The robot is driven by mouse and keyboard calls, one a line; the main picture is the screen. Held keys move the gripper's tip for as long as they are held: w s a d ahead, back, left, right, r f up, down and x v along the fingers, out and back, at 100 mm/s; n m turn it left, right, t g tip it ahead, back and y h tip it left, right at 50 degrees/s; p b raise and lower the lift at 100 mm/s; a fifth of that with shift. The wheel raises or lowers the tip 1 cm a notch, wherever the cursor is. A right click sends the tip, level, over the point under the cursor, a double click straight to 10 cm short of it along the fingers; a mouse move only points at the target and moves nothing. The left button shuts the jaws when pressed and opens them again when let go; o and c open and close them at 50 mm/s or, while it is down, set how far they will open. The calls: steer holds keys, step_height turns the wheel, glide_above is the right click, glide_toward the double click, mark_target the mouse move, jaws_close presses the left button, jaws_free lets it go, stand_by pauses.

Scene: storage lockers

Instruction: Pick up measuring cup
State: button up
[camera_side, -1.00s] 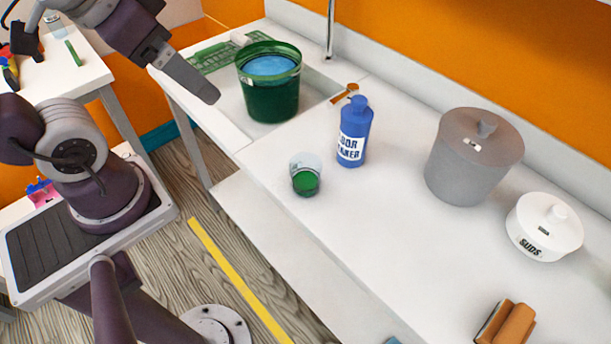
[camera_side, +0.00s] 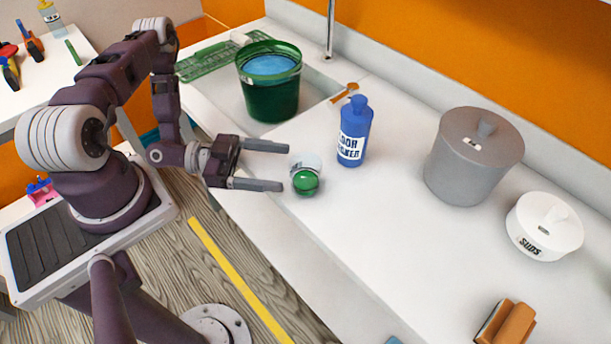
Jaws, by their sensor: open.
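The measuring cup (camera_side: 305,181) is a small clear cup with green contents. It stands on the white counter near its front edge. My gripper (camera_side: 283,167) is open, with its two fingers apart and pointing right at the cup. The fingertips are close to the cup's left side, one toward the back and one toward the front. I cannot tell whether they touch it. Nothing is held between the fingers.
A blue floor cleaner bottle (camera_side: 355,133) stands just right of the cup. A green bucket (camera_side: 272,98) of blue liquid sits in the sink behind. A grey lidded pot (camera_side: 466,165), a white SUDS jar (camera_side: 541,232) and a brown brush or sponge (camera_side: 506,324) stand farther right. The counter's middle is clear.

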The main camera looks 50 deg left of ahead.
mark_target(306, 173)
steer(key=shift+s+d+h, duration=0.3)
steer(key=shift+s+d, duration=0.15)
steer(key=shift+w+d+r, duration=0.1)
steer(key=shift+d, duration=0.3)
steer(key=x, duration=0.6)
steer(key=shift+w+d+r, duration=0.1)
steer(key=shift+w, duration=0.05)
steer(key=c, duration=1.5)
steer(key=shift+r, duration=0.1)
